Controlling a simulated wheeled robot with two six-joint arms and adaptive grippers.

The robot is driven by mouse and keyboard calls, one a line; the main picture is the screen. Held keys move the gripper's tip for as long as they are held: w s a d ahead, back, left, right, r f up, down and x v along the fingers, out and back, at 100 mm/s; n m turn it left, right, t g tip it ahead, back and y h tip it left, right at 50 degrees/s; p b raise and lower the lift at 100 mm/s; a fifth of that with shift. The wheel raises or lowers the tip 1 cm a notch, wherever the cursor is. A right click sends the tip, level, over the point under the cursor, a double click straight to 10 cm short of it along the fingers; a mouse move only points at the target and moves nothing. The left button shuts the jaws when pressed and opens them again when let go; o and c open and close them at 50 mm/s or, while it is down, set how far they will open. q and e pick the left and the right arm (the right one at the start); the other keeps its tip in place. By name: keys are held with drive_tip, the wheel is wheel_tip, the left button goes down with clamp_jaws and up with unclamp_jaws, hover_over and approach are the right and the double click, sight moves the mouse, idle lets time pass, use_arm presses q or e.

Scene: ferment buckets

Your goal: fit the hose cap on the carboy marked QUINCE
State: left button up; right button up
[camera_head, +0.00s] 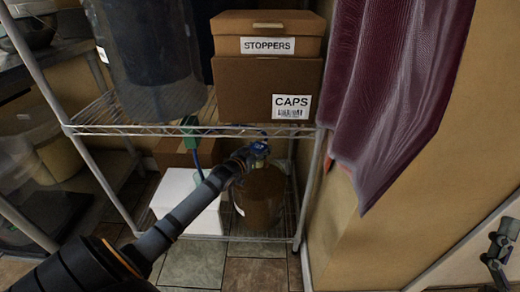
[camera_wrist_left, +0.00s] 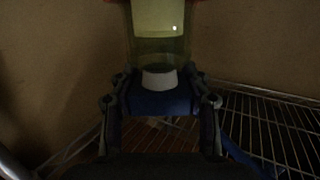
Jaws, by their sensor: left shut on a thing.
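My left gripper (camera_head: 258,150) reaches in under the wire shelf and is shut on a blue piece, which looks like the hose cap (camera_wrist_left: 160,103). In the left wrist view the fingers (camera_wrist_left: 160,108) stand on both sides of it, and a short white stub (camera_wrist_left: 160,77) rises from it. Beyond it is a translucent yellow-green body (camera_wrist_left: 160,35) with a pale patch; I cannot tell what it is. A brown carboy (camera_head: 260,205) stands on the lower shelf just below the left gripper. I cannot read the name QUINCE on it. My right gripper (camera_head: 499,255) is partly visible at the right edge.
Boxes labelled STOPPERS (camera_head: 292,44) and CAPS (camera_head: 240,92) and a dark bin (camera_head: 145,60) sit on the wire shelf above. A white box (camera_head: 185,200) is left of the carboy. A green clip (camera_head: 190,131) has a blue hose below it. A maroon cloth (camera_head: 390,90) hangs at right.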

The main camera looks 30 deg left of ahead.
use_arm(q)
drive_tip(key=shift+f+p, duration=0.1)
drive_tip(key=shift+p, duration=0.4)
idle(0.9)
drive_tip(key=shift+f+b, duration=0.35)
drive_tip(key=shift+f, duration=0.2)
idle(0.4)
drive_tip(key=shift+f, duration=0.35)
idle(1.4)
drive_tip(key=o, duration=1.2)
drive_tip(key=shift+s, duration=0.1)
drive_tip(key=s, duration=0.6)
drive_tip(key=shift+s+r, duration=0.25)
drive_tip(key=shift+r, duration=0.15)
drive_tip(key=shift+s+d+r, duration=0.1)
drive_tip(key=shift+s+r, duration=0.05)
drive_tip(key=shift+s, duration=0.3)
